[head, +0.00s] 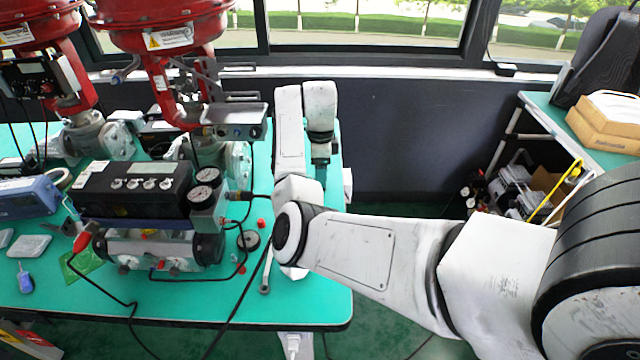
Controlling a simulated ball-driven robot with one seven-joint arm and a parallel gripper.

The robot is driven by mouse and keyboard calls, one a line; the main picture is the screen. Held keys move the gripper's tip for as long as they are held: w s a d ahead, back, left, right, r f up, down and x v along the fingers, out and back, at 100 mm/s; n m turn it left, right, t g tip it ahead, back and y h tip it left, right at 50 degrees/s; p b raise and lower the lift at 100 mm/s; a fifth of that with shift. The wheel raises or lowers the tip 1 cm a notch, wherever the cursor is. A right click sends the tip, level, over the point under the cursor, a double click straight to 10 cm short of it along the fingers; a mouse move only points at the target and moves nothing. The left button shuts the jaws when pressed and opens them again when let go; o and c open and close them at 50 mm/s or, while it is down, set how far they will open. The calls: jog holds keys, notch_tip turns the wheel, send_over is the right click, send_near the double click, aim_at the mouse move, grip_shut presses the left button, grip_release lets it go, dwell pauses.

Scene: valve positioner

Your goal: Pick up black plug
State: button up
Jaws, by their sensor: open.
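A small black connector (238,196) with a black cable sits at the right side of the positioner (135,190), just right of its two round gauges. A dark round piece (249,240) lies on the green table below it. I cannot tell for sure which of these is the black plug. My gripper (321,158) is at the far end of my white arm, pointing down near the table's right edge, right of and beyond both pieces. It is open and apart from them. Its fingertips are small and partly hidden by my arm.
Red valve actuators (160,25) stand at the back left, with a metal bracketed box (235,122) close to my gripper. Cables loop over the green table (300,310). A blue device (28,198) is at left. A side table (545,112) with cardboard boxes stands at right.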

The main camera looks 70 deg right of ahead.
jog(key=shift+f, duration=1.3)
jog(key=shift+c, duration=0.3)
jog(key=c, duration=1.1)
